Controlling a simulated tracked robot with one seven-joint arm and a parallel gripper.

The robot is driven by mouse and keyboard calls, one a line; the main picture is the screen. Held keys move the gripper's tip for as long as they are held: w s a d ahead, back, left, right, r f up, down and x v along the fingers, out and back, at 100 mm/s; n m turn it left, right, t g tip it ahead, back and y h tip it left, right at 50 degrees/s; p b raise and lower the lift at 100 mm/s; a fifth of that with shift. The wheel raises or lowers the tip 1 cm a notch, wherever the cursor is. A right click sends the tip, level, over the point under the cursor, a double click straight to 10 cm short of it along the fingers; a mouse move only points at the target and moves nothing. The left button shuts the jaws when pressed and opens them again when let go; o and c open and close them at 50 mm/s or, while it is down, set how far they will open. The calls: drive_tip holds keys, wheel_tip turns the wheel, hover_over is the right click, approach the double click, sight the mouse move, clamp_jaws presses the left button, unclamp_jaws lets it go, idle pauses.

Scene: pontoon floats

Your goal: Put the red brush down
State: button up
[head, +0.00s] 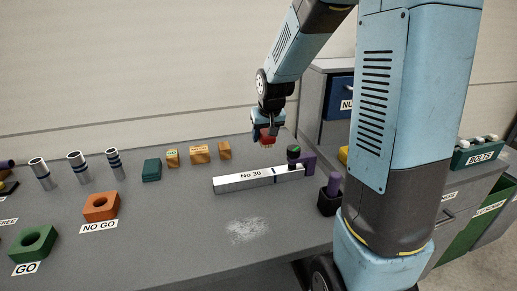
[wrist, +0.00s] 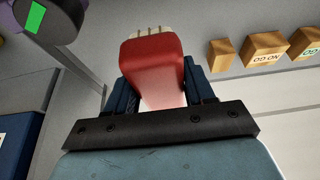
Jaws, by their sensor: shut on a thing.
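The red brush (head: 267,138) is in my gripper (head: 267,132), above the back part of the grey bench. In the wrist view the red brush (wrist: 153,68) has a red body with pale bristles at its far end. My gripper (wrist: 158,92) is shut on it, one dark blue finger on each side. The brush appears held above the bench, behind the long block marked "No 30" (head: 240,180). How high it hangs is hard to tell.
Wooden blocks (head: 200,153) and a green block (head: 151,170) stand left of my gripper. A purple block (head: 309,162) and a black-green knob (head: 293,152) are close at right. Striped cylinders (head: 77,166) stand further left. The bench front is clear around a pale dusty patch (head: 246,230).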

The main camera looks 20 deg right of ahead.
approach(258, 154)
drive_tip(key=shift+w+f, duration=0.65)
drive_tip(key=shift+w, duration=0.25)
drive_tip(key=shift+w+f, duration=0.6)
drive_tip(key=shift+f, duration=1.7)
drive_tip(key=shift+f, duration=0.2)
drive_tip(key=o, duration=1.1)
drive_tip(key=shift+o, duration=1)
drive_tip(key=shift+s+f, duration=0.1)
